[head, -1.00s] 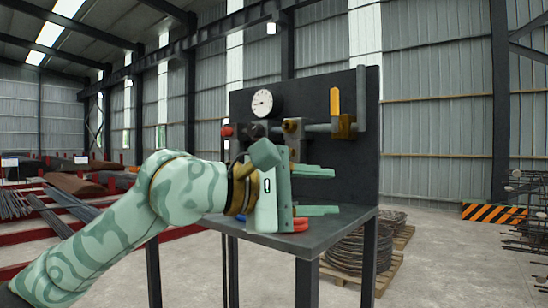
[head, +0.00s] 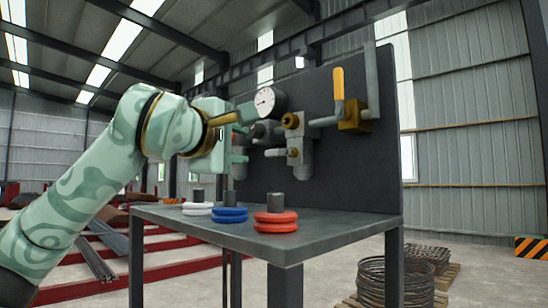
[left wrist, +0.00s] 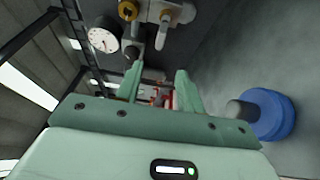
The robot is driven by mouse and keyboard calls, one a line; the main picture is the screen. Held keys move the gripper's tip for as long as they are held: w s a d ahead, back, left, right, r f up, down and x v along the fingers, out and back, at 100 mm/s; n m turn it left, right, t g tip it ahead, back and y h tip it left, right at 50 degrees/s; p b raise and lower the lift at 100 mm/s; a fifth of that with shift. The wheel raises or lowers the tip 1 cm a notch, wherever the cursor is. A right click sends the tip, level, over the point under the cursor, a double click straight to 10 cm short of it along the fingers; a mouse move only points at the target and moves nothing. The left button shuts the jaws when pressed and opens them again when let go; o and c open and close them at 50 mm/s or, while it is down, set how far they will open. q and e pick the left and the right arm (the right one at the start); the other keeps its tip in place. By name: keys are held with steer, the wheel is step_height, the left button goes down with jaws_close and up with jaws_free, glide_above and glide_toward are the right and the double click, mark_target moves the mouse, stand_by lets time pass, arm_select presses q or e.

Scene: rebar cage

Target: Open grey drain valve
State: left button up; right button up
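A dark upright panel (head: 350,155) carries grey pipework, a dial gauge and several fittings. Low on the pipework, a short grey lever or stub (head: 274,152) points left from a brass-coloured fitting (head: 293,152); it looks like the grey drain valve, but I cannot be sure. In the left wrist view, grey fittings (left wrist: 165,20) show near the top. My left gripper (head: 243,150) is left of the pipework, above the table, side-on in the head view. In the left wrist view its two fingers (left wrist: 158,88) stand apart with nothing held between them. My right gripper is not in view.
A yellow-handled valve (head: 339,84) stands upright on the right. A white dial gauge (head: 266,101) is close to my left wrist. The dark table (head: 330,235) holds white (head: 198,209), blue (head: 230,215) and red discs (head: 275,222).

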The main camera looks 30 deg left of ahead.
mark_target(274, 153)
arm_select(q)
steer(key=w+p, duration=0.1)
steer(key=w, duration=0.3)
steer(key=w+p, duration=0.1)
steer(key=w, duration=0.4)
steer(key=w+p, duration=0.1)
steer(key=w, duration=0.3)
steer(key=shift+w+a, duration=0.15)
steer(key=shift+a, duration=0.15)
steer(key=shift+w+f, duration=0.1)
steer(key=shift+w, duration=0.5)
jaws_close()
